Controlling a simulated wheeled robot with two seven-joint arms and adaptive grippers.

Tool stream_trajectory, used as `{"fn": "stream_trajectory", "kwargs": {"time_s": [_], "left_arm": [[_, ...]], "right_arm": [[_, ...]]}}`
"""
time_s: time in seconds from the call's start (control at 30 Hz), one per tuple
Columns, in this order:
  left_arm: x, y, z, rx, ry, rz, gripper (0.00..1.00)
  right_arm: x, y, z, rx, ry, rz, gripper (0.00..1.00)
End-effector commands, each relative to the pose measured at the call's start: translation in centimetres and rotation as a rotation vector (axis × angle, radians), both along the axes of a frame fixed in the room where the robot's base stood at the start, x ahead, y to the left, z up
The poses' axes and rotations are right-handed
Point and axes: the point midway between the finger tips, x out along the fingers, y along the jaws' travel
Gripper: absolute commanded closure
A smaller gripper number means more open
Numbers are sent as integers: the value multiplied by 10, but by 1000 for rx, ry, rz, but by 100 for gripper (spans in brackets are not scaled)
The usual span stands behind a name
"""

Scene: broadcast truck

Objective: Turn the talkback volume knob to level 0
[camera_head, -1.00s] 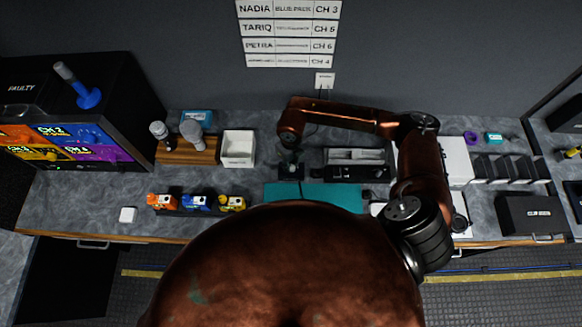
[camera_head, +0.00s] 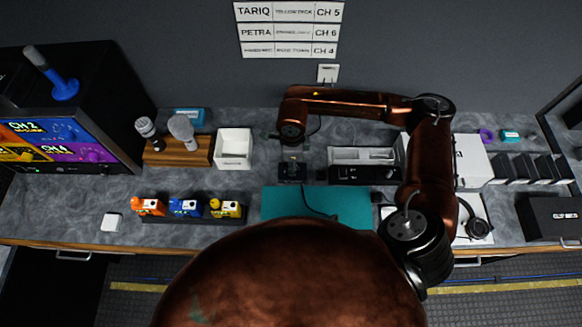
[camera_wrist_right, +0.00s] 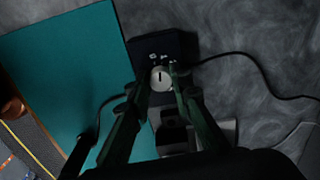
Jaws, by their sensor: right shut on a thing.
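The talkback box (camera_wrist_right: 180,46) is a small dark box with white markings at the upper middle of the right wrist view. Its round pale knob (camera_wrist_right: 161,78) has a dark pointer line that runs nearly upright in that view. My right gripper (camera_wrist_right: 164,82) has its fingers on either side of the knob and is shut on it. The level marks are too small to read. In the head view the box (camera_head: 292,172) stands behind the teal mat, with my right gripper (camera_head: 292,154) over it, hiding the knob. My left gripper is not in view.
A teal mat (camera_head: 280,203) lies in front of the box, with a cable across it. A dark device (camera_head: 365,174) stands to the right. A white bin (camera_head: 234,148) and a wooden microphone stand (camera_head: 185,156) are to the left. Cables run beside the box.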

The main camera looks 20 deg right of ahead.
Motion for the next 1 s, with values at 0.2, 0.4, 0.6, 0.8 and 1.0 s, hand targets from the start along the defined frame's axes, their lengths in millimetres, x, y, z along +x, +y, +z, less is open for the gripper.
{"fn": "stream_trajectory", "kwargs": {"time_s": [0.2,0.4,0.6,0.8,1.0], "left_arm": [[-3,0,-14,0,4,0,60],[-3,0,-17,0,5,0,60],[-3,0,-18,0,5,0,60],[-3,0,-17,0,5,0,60],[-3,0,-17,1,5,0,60]], "right_arm": [[-2,-2,-3,-5,5,96,100],[-2,-2,-2,-5,5,138,100],[-2,-2,-1,-5,5,148,100],[-1,-2,-1,-6,5,147,100],[-1,-2,-1,-4,3,147,71]]}}
